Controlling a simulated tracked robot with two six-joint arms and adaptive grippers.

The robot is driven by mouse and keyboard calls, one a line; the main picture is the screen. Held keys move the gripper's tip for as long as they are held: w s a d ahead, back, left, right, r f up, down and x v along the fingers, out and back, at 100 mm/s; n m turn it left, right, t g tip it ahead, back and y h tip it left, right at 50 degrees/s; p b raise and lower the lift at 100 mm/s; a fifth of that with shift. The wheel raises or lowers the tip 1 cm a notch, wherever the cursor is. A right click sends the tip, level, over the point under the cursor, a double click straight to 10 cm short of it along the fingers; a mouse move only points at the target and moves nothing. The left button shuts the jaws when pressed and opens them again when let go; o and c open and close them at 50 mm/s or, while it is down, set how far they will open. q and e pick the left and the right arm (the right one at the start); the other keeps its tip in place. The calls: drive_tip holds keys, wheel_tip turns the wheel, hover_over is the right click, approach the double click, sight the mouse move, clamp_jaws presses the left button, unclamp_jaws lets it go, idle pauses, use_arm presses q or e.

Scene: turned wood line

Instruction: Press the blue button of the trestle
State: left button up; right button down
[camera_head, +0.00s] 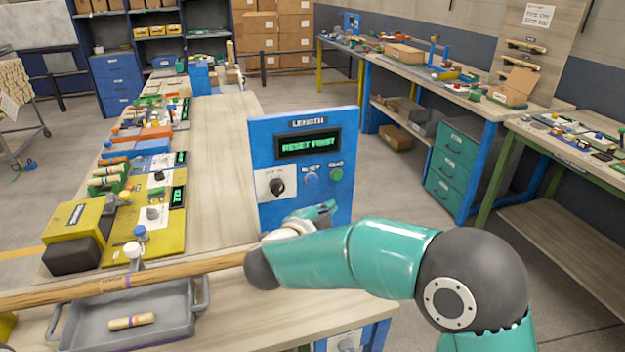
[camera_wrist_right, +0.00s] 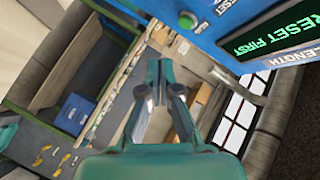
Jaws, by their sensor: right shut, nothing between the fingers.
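A blue upright panel labelled LENGTH (camera_head: 262,140) stands at the end of the long bench, and its display (camera_head: 308,144) reads RESET FIRST in green. Below the display are a black knob (camera_head: 277,186), a blue button (camera_head: 311,178) and a green button (camera_head: 337,174). My right gripper (camera_head: 325,210) is shut and empty, in front of the lower part of the panel, below the buttons and apart from them. In the right wrist view the shut fingers (camera_wrist_right: 164,72) point at open space, with the display (camera_wrist_right: 265,32) at upper right. My left gripper does not show.
A long wooden rod (camera_head: 200,265) lies across the near bench beside my right forearm. A grey tray (camera_head: 85,335) holds a short turned piece (camera_head: 131,321). Yellow fixtures (camera_head: 75,225) stand along the bench's left side.

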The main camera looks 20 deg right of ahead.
sight(312, 179)
drive_tip(key=shift+w+a+p, duration=0.15)
drive_tip(key=shift+w+p, duration=1.55)
drive_tip(key=shift+w, duration=2.15)
drive_tip(key=shift+w+p, duration=0.3)
drive_tip(key=shift+w, duration=0.1)
drive_tip(key=shift+w+a, duration=0.1)
drive_tip(key=shift+w, duration=0.25)
drive_tip(key=shift+s, duration=0.1)
drive_tip(key=shift+s+b, duration=0.3)
drive_tip(key=shift+s, duration=0.4)
